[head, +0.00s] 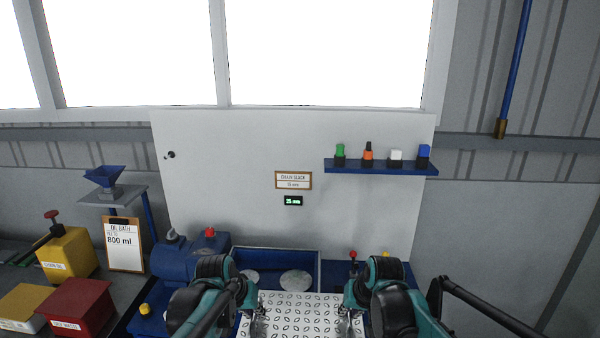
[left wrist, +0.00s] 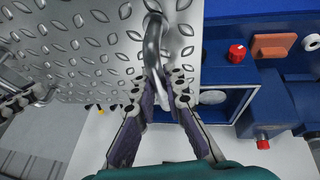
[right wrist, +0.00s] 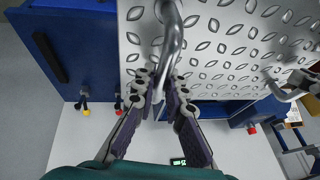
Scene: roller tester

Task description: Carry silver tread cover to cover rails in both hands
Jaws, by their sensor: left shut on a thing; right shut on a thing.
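The silver tread cover (head: 300,315) is a flat plate with raised oval marks, in front of me at the bottom of the head view. My left gripper (head: 257,308) is shut on its bar handle (left wrist: 155,40) near the left edge. My right gripper (head: 345,308) is shut on the other bar handle (right wrist: 172,38) near the right edge. Behind the plate is a blue-framed opening (head: 262,252) with pale round discs inside. I cannot make out the cover rails, or whether the plate touches the frame.
A blue motor housing (head: 187,262) with a red knob (head: 210,232) stands left of the opening. A red-topped lever (head: 353,256) stands to its right. A white panel (head: 240,170) with a blue shelf (head: 381,167) rises behind. Yellow (head: 67,253) and red (head: 78,308) boxes are at left.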

